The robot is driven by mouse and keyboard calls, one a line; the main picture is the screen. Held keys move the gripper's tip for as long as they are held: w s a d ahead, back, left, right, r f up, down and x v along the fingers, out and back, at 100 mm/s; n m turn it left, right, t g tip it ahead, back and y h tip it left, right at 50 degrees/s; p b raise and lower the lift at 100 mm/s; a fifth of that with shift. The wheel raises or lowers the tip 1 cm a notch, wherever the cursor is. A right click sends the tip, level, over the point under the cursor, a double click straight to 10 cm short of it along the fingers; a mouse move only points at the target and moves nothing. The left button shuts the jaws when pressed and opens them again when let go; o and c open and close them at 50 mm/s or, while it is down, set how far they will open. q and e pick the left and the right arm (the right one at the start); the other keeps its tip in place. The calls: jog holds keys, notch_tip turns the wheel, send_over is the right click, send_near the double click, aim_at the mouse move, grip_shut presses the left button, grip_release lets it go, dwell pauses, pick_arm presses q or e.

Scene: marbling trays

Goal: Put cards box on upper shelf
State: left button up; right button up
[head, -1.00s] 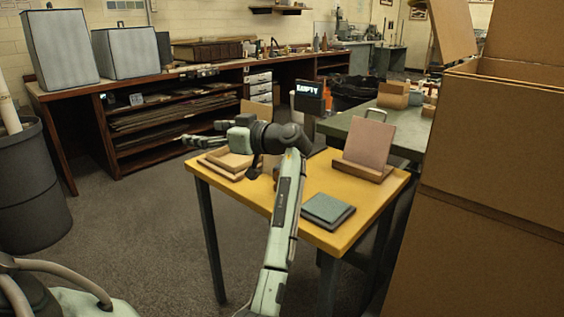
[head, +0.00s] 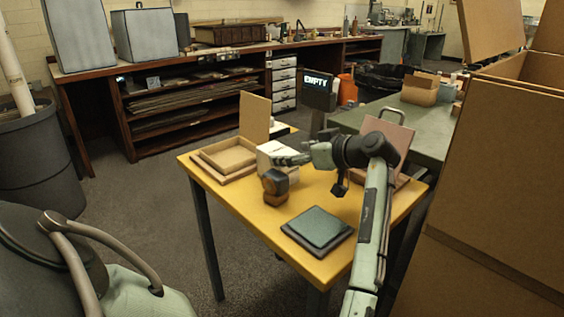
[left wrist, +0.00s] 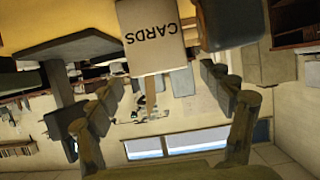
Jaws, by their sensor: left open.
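The cards box is a small white box (head: 272,158) standing on the yellow table (head: 262,222). In the left wrist view the cards box (left wrist: 150,38) shows the word CARDS upside down. A dark wooden bench with shelves (head: 190,98) stands at the back. My right gripper is out of view.
Large cardboard boxes (head: 490,190) block the right side.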

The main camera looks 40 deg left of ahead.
aim_at(283, 153)
pick_arm(q)
jog(key=shift+x, duration=0.8)
jog(key=x, duration=0.3)
jog(key=shift+s+a+p, duration=0.1)
jog(key=shift+a+p, duration=0.25)
jog(key=shift+p, duration=0.05)
jog(key=shift+a+f, duration=0.25)
jog(key=shift+a, duration=0.1)
jog(key=shift+r, duration=0.1)
jog(key=c, duration=1.6)
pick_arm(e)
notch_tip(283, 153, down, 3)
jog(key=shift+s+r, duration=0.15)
